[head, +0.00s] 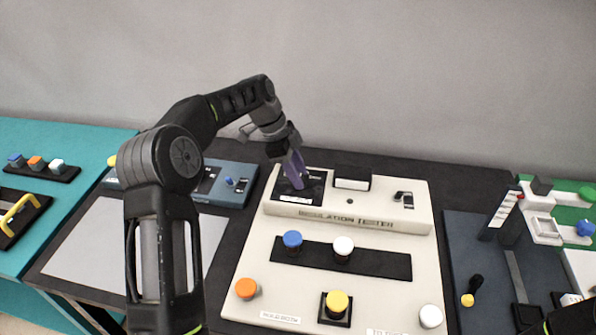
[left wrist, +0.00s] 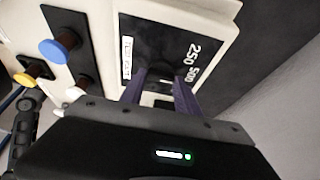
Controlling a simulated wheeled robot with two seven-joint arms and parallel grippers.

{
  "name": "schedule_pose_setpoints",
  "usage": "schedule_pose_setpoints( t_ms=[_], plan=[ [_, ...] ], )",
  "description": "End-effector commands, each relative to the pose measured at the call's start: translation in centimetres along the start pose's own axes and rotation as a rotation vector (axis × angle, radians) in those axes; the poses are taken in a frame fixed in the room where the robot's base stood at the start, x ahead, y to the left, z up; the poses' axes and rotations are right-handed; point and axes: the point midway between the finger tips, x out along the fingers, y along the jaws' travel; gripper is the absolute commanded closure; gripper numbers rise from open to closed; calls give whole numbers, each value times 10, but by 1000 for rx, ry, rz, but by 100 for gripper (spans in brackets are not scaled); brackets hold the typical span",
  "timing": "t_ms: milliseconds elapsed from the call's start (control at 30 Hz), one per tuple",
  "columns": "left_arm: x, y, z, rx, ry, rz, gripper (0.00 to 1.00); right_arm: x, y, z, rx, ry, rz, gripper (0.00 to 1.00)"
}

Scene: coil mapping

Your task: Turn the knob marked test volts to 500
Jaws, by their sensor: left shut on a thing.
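The cream insulation tester (head: 345,213) stands on the table in the middle of the head view. Its dark dial panel (head: 311,195) is at the upper left of its raised back part. In the left wrist view, a white label (left wrist: 127,58) and the marks 250 and 500 (left wrist: 194,62) show on the dark panel. My left gripper (head: 300,184) reaches down onto this panel. In the left wrist view, its purple fingers (left wrist: 160,90) are shut on the test volts knob, which they and the gripper body mostly hide. Its pointing direction cannot be read.
Blue (head: 292,239), white (head: 343,246), orange (head: 246,288) and yellow (head: 337,301) knobs stand on the tester's front. A blue device (head: 232,182) is to the left. A dark blue board (head: 470,262) with other parts is to the right.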

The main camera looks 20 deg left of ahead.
Motion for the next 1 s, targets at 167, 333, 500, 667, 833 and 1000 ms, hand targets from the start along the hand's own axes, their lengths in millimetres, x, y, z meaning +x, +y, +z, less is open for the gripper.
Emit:
schedule_pose_setpoints(
  t_ms=[167,333,500,667,833,1000],
  plan=[
    [0,0,0,10,0,2,100,0,0,0,0,0,0,64],
    [0,0,0,9,0,2,100,0,0,0,0,0,0,64],
    [0,0,0,9,-1,2,54,0,0,0,0,0,0,64],
    [0,0,0,8,-1,2,41,0,0,0,0,0,0,64],
    [0,0,0,8,-1,3,40,0,0,0,0,0,0,64],
    [-3,-1,0,8,-1,1,40,0,0,0,0,0,0,64]
  ],
)
